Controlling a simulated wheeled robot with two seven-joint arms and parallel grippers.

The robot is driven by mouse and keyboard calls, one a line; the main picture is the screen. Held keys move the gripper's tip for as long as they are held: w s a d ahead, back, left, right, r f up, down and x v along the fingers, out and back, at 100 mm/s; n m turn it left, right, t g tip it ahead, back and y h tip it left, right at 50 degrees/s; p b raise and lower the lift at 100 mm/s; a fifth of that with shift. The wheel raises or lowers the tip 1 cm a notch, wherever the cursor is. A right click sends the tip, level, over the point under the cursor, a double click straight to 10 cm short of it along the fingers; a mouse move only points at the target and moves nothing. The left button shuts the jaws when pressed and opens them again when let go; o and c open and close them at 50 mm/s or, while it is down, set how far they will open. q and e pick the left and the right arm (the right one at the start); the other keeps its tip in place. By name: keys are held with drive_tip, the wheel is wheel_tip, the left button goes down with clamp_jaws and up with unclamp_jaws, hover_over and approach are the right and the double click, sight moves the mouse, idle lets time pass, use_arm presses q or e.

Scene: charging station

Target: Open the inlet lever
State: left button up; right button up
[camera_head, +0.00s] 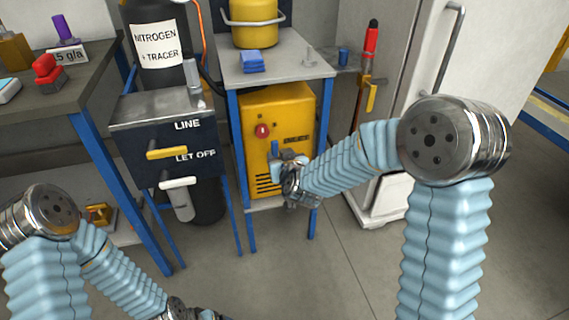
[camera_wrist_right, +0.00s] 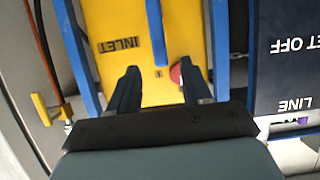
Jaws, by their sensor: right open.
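The yellow machine (camera_head: 290,107) stands on the lower shelf of a blue-legged stand, with an INLET label and a red knob (camera_head: 262,130) on its front. A blue lever (camera_head: 274,149) shows just above my right gripper (camera_head: 279,167), which is close to the machine's front. In the right wrist view the same lever (camera_wrist_right: 155,32) runs upright beside the upside-down INLET label (camera_wrist_right: 118,44). My right gripper (camera_wrist_right: 160,78) is open, and the lever's near end lies in line with the gap; contact cannot be told. My left wrist is at the bottom edge; its fingers are not visible.
A dark box (camera_head: 165,140) with yellow and white handles, marked LINE and LET OFF, stands left of the machine. A blue stand leg (camera_head: 317,160) flanks the machine on the right. A white cabinet (camera_head: 383,195) stands farther right. The floor in front is clear.

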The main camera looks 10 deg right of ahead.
drive_tip(key=v, duration=0.4)
drive_tip(key=shift+s+r, duration=0.1)
drive_tip(key=shift+s, duration=0.15)
drive_tip(key=s+f+g+y, duration=0.1)
drive_tip(key=s+f+g, duration=0.25)
drive_tip(key=f, duration=0.65)
drive_tip(key=s+f+g+y, duration=0.15)
drive_tip(key=s+f, duration=0.35)
drive_tip(key=f, duration=0.5)
drive_tip(key=s+a+f+m+g, duration=0.1)
drive_tip(key=s+f+g, duration=0.3)
drive_tip(key=s+f, duration=0.2)
drive_tip(key=s+a+f+m+g+y, duration=0.1)
drive_tip(key=s+a+f+g, duration=0.1)
drive_tip(key=s+f, duration=0.4)
drive_tip(key=s+g, duration=0.1)
drive_tip(key=s, duration=0.4)
drive_tip(key=shift+s+a+f+g, duration=0.2)
drive_tip(key=shift+s+g, duration=0.1)
drive_tip(key=shift+g, duration=0.1)
